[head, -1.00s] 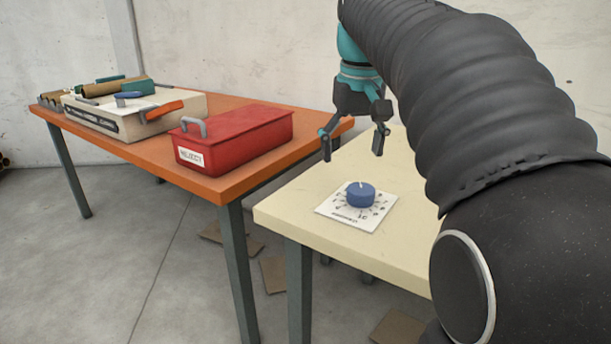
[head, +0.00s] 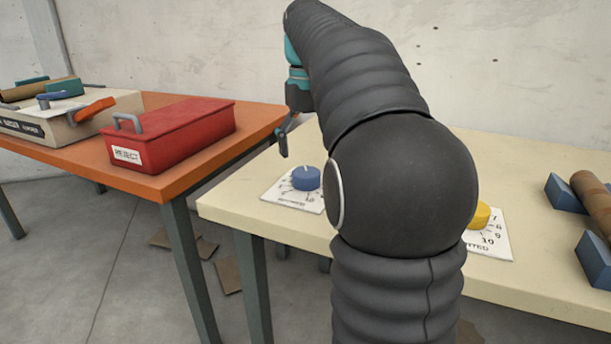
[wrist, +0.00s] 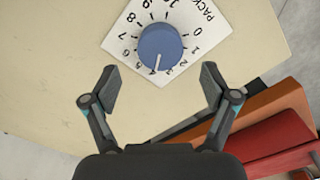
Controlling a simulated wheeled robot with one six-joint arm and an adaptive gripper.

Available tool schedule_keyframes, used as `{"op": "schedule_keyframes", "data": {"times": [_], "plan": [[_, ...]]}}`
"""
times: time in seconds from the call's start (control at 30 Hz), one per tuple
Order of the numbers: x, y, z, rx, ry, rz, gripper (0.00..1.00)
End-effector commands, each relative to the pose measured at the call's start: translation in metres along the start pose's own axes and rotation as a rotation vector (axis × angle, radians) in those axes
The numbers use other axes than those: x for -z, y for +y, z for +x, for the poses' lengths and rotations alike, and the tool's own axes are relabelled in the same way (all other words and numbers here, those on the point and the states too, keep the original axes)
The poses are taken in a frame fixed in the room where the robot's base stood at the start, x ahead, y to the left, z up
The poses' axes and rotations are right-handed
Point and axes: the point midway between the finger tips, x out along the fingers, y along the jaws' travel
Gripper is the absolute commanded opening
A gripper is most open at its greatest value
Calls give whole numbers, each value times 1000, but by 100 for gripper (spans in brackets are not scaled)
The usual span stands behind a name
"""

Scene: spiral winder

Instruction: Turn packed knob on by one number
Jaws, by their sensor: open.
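The blue knob (head: 306,179) stands on a white dial card on the cream table. In the wrist view the knob (wrist: 160,45) sits on its card (wrist: 205,22), which is numbered from 0 to 10 and lettered "PACK", the rest cut off. The knob's white line points close to the 4. My gripper (wrist: 157,82) is open and empty, its fingers apart to the left and right, short of the knob in the picture. In the head view one finger of my gripper (head: 284,140) shows above and left of the knob; my arm hides the other.
A yellow knob (head: 480,214) on another card, partly behind my arm, and blue blocks (head: 594,262) with a brown roll (head: 592,200) are to the right. A red "REJECT" box (head: 170,133) stands on the orange table (head: 175,184). Cream tabletop (head: 235,205) left of the blue knob is clear.

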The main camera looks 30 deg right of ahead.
Motion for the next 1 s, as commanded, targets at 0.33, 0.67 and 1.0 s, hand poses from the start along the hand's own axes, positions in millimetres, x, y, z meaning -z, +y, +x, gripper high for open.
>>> {"op": "schedule_keyframes", "data": {"times": [0.33, 0.67, 1.0], "plan": [[0, 0, 48, 0, -1, 0, 85], [0, 0, 54, 0, 1, 0, 85], [0, 0, 54, 0, 0, 0, 25]]}}
